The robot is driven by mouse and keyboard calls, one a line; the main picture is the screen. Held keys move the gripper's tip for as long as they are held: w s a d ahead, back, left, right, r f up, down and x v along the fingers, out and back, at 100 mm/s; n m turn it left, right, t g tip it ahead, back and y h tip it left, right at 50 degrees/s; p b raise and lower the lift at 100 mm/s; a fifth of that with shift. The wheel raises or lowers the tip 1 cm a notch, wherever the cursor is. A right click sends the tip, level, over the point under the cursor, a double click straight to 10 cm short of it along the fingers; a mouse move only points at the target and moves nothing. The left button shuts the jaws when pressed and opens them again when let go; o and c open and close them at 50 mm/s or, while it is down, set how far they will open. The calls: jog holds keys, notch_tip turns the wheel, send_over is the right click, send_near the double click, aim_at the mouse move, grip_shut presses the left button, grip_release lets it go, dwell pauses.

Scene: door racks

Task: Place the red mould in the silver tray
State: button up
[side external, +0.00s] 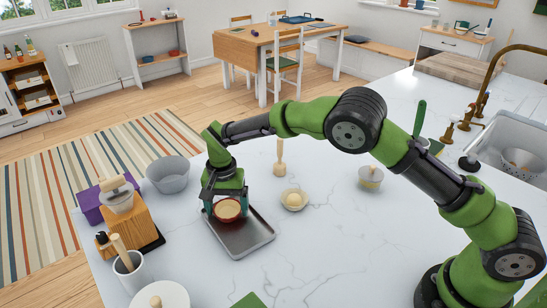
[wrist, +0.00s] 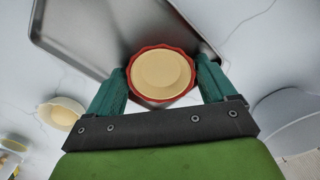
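The red mould (side external: 228,218) is a small scalloped dish with a cream inside. It also shows in the wrist view (wrist: 162,76), upright between the two green fingers. My gripper (side external: 227,205) points down and is shut on the mould, with a finger against each side; the fingers show in the wrist view too (wrist: 161,82). The silver tray (side external: 245,240) is a shallow rectangular metal pan on the white marble counter. The mould is over the tray's far end. I cannot tell how high it is above the tray. In the wrist view the tray (wrist: 90,30) spreads behind the mould.
A grey bowl (side external: 168,176) stands behind and left of the tray. A wooden block (side external: 130,222) and a white utensil pot (side external: 132,272) are at left. A small cream dish (side external: 294,200) sits to the right. The counter right of the tray is mostly clear.

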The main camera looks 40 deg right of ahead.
aim_at(228, 213)
jog(key=shift+o, duration=0.2)
jog(key=shift+r, duration=0.15)
notch_tip(228, 213, up, 12)
jog(key=s+d+r+t+y, duration=0.1)
jog(key=s+d+r, duration=0.3)
jog(key=d+r, duration=0.3)
jog(key=s+d+r+n+t+y, duration=0.1)
jog(key=s+d+r+n+t, duration=0.1)
jog(key=s+d+r, duration=0.45)
jog(key=s+d+f+n+t, duration=0.1)
jog(key=s+t, duration=0.1)
jog(key=s, duration=0.6)
jog(key=s+d+f+n+t, duration=0.1)
jog(key=s+t, duration=0.1)
jog(key=s, duration=0.7)
jog(key=shift+s+d+f+n, duration=0.2)
jog(key=shift+s+f+n, duration=0.1)
